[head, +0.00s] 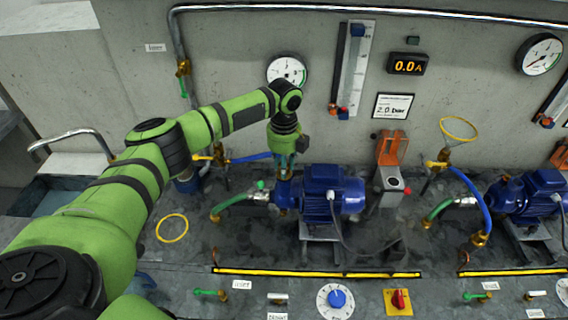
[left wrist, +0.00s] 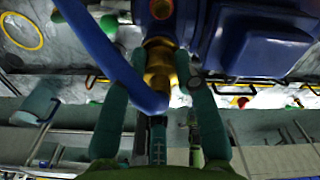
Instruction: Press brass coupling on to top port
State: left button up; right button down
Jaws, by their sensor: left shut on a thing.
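My left gripper (head: 285,170) reaches down over the left end of the blue pump (head: 332,193) in the head view. In the left wrist view its two teal fingers (left wrist: 158,82) are shut on the brass coupling (left wrist: 160,62). A blue hose (left wrist: 100,50) curves in from the upper left to the coupling. It also shows in the head view (head: 250,157), running from the valve to the gripper. The pump body fills the upper right of the wrist view (left wrist: 265,40). The fingers hide the top port, so I cannot tell whether the coupling touches it. My right gripper is not in view.
A green hose (head: 230,204) with a metal end meets the pump's left side. A second pump (head: 535,195) stands at the right with its own blue hose (head: 473,195). An orange-topped block (head: 391,150) stands right of the first pump. A yellow ring (head: 172,228) lies left.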

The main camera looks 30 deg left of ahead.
pick_arm(q)
jog(key=shift+f, duration=0.35)
jog(key=o, duration=1.2)
jog(key=shift+c, duration=0.2)
jog(key=shift+r, duration=0.1)
notch_tip(320, 180, up, 4)
jog(key=p, duration=0.4)
jog(key=shift+r+p, duration=0.5)
jog(key=shift+r, duration=0.4)
jog(key=shift+r, duration=0.1)
notch_tip(320, 180, up, 12)
